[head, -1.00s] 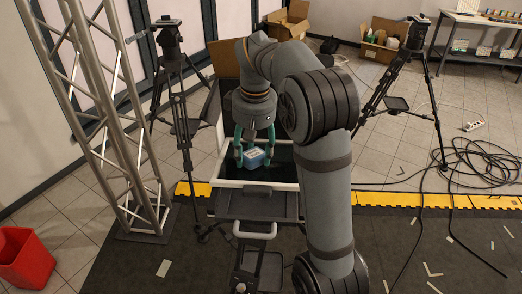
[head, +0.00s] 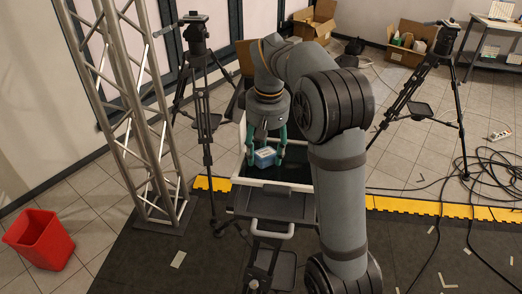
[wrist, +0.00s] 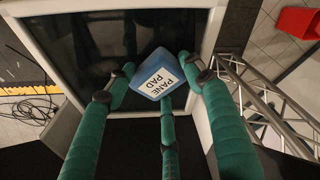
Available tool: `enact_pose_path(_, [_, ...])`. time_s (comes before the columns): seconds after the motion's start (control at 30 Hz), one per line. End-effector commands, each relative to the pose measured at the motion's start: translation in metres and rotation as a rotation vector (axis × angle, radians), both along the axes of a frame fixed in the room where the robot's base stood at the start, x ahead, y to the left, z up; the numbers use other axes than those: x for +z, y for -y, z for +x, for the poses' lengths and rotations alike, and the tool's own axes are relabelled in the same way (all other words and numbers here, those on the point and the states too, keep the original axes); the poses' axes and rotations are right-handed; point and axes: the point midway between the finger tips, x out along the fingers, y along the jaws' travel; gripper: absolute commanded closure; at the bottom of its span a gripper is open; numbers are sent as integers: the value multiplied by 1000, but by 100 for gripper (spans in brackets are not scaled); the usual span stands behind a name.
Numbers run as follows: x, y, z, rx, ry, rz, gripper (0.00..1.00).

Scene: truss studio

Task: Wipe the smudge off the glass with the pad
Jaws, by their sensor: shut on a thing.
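The pad (head: 265,157) is a blue block with a white label, which reads "PANE PAD" on the pad in the wrist view (wrist: 157,78). My gripper (head: 267,150) has teal fingers and is shut on the pad, with fingers around its sides in the wrist view (wrist: 160,80). The pad is over the dark glass (head: 293,171), which lies in a white frame (head: 272,184). I cannot tell whether the pad touches the glass.
A metal truss (head: 147,120) and a black tripod (head: 202,95) stand left of the glass. Another tripod (head: 425,80) stands to the right, near loose cables (head: 490,170). A red bin (head: 40,240) is at the far left. Cardboard boxes (head: 412,45) are at the back.

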Motion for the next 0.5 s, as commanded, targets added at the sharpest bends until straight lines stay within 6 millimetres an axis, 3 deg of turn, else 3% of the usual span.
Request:
enact_pose_path(0.2, [1,21,-5,-4,-1,0,69])
enact_pose_path(0.5, [0,34,-8,-3,-1,-1,69])
